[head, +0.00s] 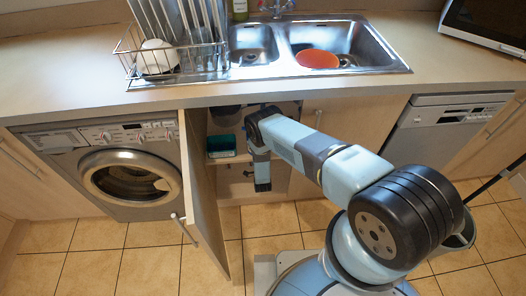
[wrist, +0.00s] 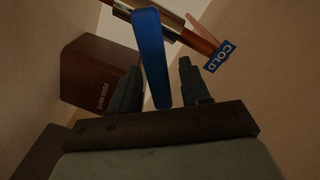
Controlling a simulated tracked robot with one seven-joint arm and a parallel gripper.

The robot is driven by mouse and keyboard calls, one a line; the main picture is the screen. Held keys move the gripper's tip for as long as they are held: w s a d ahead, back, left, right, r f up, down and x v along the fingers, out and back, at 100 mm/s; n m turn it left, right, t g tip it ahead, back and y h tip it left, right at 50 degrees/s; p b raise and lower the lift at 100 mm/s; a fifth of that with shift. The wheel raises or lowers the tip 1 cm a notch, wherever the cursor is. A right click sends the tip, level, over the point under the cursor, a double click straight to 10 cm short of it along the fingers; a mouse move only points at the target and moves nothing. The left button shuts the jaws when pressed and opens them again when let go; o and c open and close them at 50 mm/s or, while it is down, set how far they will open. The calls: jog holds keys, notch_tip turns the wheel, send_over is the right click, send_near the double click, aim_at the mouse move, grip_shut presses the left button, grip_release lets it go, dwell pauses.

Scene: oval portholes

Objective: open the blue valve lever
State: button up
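In the wrist view, the blue valve lever (wrist: 149,45) is a long flat handle on a copper pipe (wrist: 200,38) that crosses the top of the picture. A blue tag (wrist: 220,57) reading COLD hangs beside it on the right. My gripper (wrist: 159,66) is open, with its two dark fingers apart and the lever's free end showing between them. A gap shows between the lever and the right finger. The left finger looks close to the lever, but I cannot tell whether they touch. In the head view, my arm reaches into the open cabinet under the sink; the lever is not visible there.
A brown box (wrist: 95,72) marked FOOD WASTE is on the left in the wrist view. In the head view, the cabinet door (head: 204,190) stands open left of my arm, near the washing machine (head: 130,175). A green-topped item (head: 221,144) sits inside the cabinet.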

jog(key=shift+s, duration=0.15)
jog(key=s+d, duration=0.1)
jog(key=s, duration=1.2)
jog(key=shift+s, duration=0.3)
jog(key=shift+s+d+f, duration=0.1)
